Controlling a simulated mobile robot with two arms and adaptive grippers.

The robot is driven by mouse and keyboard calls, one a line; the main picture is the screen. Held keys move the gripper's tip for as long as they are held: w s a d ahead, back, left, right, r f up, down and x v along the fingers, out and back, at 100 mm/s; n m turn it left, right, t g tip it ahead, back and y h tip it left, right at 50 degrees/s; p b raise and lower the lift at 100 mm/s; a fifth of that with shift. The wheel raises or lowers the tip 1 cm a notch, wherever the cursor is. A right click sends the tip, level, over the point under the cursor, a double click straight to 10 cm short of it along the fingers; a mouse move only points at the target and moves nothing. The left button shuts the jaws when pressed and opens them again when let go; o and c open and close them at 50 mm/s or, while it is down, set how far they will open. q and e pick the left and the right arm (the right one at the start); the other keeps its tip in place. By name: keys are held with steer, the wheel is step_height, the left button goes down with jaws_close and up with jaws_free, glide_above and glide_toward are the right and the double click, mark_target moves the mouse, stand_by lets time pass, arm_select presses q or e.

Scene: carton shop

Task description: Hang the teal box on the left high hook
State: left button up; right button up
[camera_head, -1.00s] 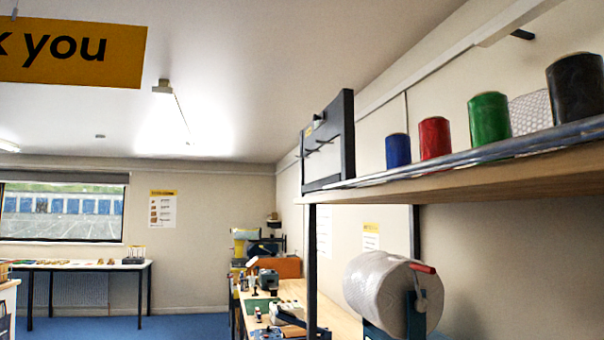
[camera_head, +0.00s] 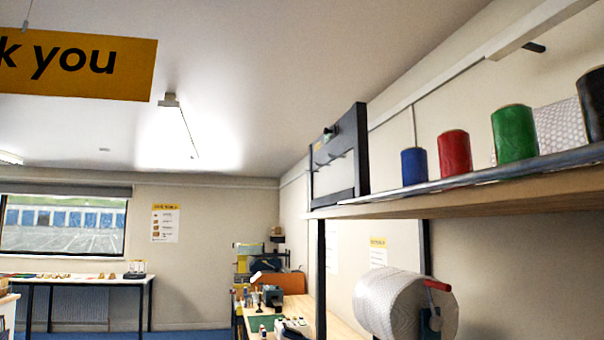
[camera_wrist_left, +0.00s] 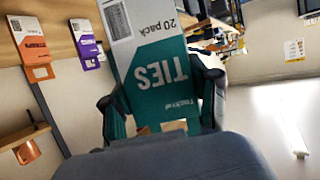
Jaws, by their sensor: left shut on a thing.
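The teal box (camera_wrist_left: 160,92), with a white upper part and the words "TIES" and "20 pack" upside down, fills the middle of the left wrist view. My left gripper (camera_wrist_left: 162,88) is shut on it, with a dark finger on either side. In the left wrist view, an orange package (camera_wrist_left: 34,48) and a purple package (camera_wrist_left: 86,44) hang at the upper left. In the head view, a dark frame (camera_head: 360,150) stands at the shelf's far end; I cannot tell which hook there is the left high one. Neither gripper shows in the head view.
A long shelf (camera_head: 470,200) with blue, red, green and black rolls runs along the right. Below it are a bubble-wrap roll (camera_head: 395,302) and a cluttered workbench (camera_head: 340,328). A yellow sign (camera_head: 75,65) hangs at the upper left.

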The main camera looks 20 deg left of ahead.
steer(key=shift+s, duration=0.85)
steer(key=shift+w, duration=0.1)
